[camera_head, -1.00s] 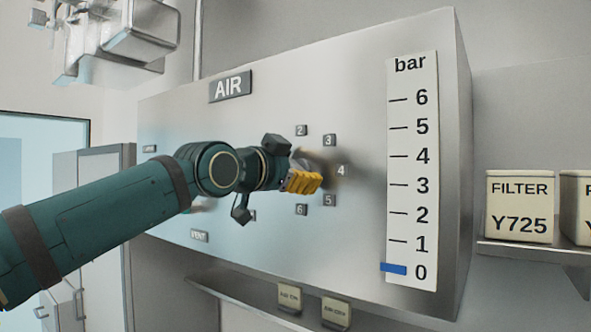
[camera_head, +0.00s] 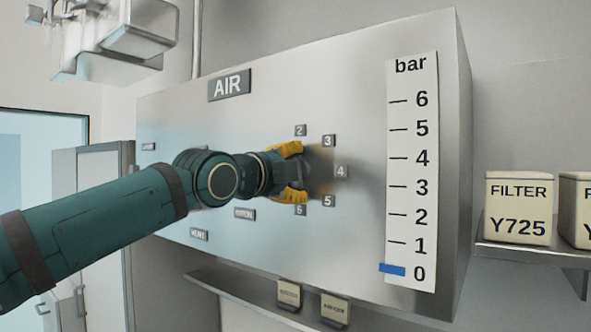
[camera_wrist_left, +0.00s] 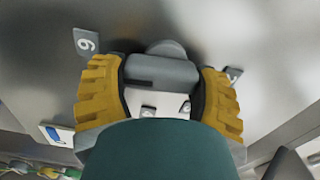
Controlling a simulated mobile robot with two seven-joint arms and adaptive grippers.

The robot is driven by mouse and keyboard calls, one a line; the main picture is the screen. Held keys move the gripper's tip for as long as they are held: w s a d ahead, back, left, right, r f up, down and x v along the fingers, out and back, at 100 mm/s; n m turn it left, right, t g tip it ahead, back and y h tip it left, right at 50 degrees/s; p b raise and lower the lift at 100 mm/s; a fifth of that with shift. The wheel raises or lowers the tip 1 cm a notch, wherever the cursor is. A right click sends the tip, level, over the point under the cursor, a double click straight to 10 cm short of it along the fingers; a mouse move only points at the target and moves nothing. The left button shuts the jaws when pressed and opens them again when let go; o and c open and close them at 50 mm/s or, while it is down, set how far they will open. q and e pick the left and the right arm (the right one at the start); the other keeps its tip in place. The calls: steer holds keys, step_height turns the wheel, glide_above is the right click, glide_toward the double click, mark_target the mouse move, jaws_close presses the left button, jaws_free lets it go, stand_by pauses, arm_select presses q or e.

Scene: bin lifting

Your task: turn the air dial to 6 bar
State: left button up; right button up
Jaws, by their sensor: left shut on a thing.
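The grey air dial (camera_wrist_left: 163,72) sits between the two yellow fingers of my left gripper (camera_head: 297,173) in the left wrist view. The gripper is shut on it, one finger above the other in the head view. The gripper hides most of the dial there. A dark slot shows on the dial's face. Number plates 2 (camera_head: 300,130), 3 (camera_head: 328,141), 4 (camera_head: 341,171), 5 (camera_head: 328,201) and 6 (camera_head: 300,210) ring the dial. On the bar scale (camera_head: 411,75), the blue marker (camera_head: 392,269) is at 0. My right gripper is not in view.
The dial is on a metal panel box (camera_head: 360,60) with an AIR sign (camera_head: 229,84). A VENT label (camera_head: 199,235) is at its lower left. Filter boxes (camera_head: 518,207) stand on a shelf to the right. Small boxes (camera_head: 335,309) stand on a ledge below.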

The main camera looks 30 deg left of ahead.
arm_select(q)
steer(key=shift+f+m, duration=0.15)
steer(key=shift+m, duration=0.45)
steer(key=o, duration=1.2)
steer(key=shift+s, duration=0.1)
steer(key=s, duration=0.8)
steer(key=s+a, duration=0.1)
steer(key=s, duration=0.3)
